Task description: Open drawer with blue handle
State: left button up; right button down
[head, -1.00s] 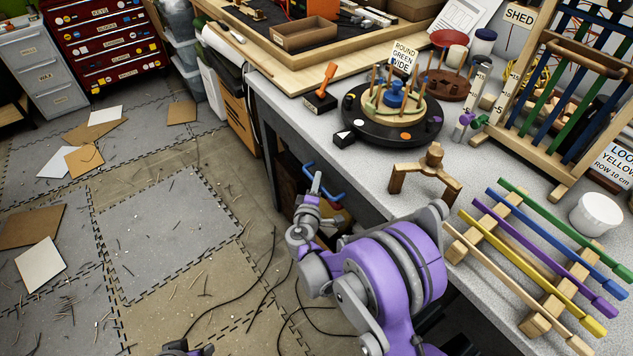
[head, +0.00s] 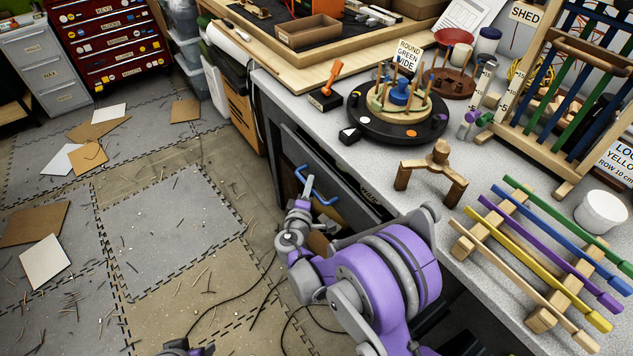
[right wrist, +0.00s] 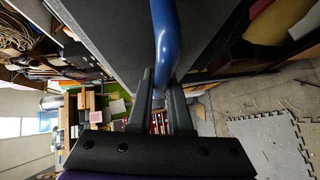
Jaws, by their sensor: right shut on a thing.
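The blue handle (head: 319,186) is a bent bar on the dark grey drawer front (head: 345,192) under the bench. My right gripper (head: 303,203) reaches it from below and is shut on it near its left end. In the right wrist view the blue handle (right wrist: 165,35) runs down between the two dark fingers of my right gripper (right wrist: 160,85). The drawer stands a little out from the bench; its inside is mostly hidden. A part of my left arm (head: 185,349) shows at the bottom edge, its jaws unclear.
The bench top (head: 300,108) overhangs the drawer. Cables (head: 235,300) and scraps lie on the matted floor, which has free room left of my right arm. A wooden stand (head: 432,172) sits near the bench edge.

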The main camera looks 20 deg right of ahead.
pick_arm(q)
jog(key=shift+s+a+f, duration=0.1)
jog(key=shift+a+f, duration=0.25)
pick_arm(e)
jog(key=s+a, duration=0.3)
jog(key=a, duration=0.7)
jog(key=s+a, duration=0.4)
jog(key=a, duration=0.6)
jog(key=shift+s+a, duration=0.25)
jog(key=shift+a, duration=0.05)
jog(key=c, duration=0.8)
grip_release()
jog(key=shift+c, duration=0.2)
